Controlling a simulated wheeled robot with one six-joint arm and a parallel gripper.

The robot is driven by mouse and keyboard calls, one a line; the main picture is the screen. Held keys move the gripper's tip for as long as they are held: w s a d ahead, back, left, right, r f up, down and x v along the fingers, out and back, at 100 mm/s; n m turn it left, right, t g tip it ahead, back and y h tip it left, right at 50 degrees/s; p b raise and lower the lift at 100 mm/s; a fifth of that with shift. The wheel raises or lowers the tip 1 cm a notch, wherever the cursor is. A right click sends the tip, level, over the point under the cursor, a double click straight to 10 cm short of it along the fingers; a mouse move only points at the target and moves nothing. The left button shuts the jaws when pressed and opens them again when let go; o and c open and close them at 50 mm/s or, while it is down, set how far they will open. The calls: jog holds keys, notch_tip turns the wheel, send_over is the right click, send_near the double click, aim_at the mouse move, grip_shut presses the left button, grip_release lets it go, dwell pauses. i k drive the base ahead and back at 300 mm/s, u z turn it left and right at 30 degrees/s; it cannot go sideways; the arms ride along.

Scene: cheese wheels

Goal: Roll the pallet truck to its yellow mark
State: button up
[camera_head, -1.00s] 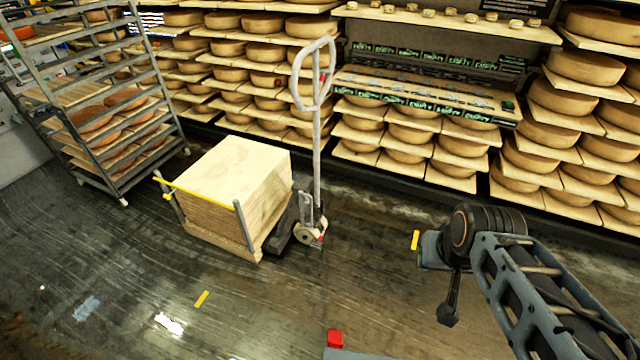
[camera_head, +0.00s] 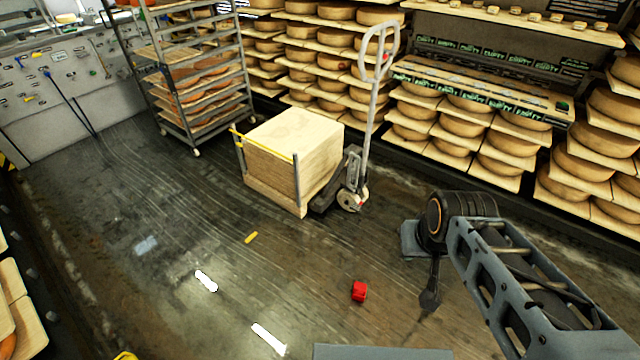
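The pallet truck (camera_head: 353,192) stands upright on the floor near the cheese shelves, with its tall grey loop handle raised. A stack of pale boards (camera_head: 293,137) sits directly to its left, with grey posts and a yellow bar at its near side; the forks are hidden. A short yellow mark (camera_head: 251,237) lies on the floor in front of the stack. My gripper (camera_head: 430,298) hangs dark and small at the right, in front of the truck and apart from it. Its fingers are too small and dark to read.
A wheeled rack of cheeses (camera_head: 196,85) stands behind left. Cheese shelves (camera_head: 465,128) line the back. A control panel wall (camera_head: 60,85) is at far left.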

aim_at(353, 177)
jog(key=z, duration=1.05)
jog(key=k, duration=0.2)
jog(key=u, duration=2.45)
jog(key=i, duration=1.25)
jog(key=z, duration=0.35)
jog(key=i, duration=0.7)
jog(key=z, duration=1.2)
jog(key=i, duration=0.55)
jog(key=z, duration=0.55)
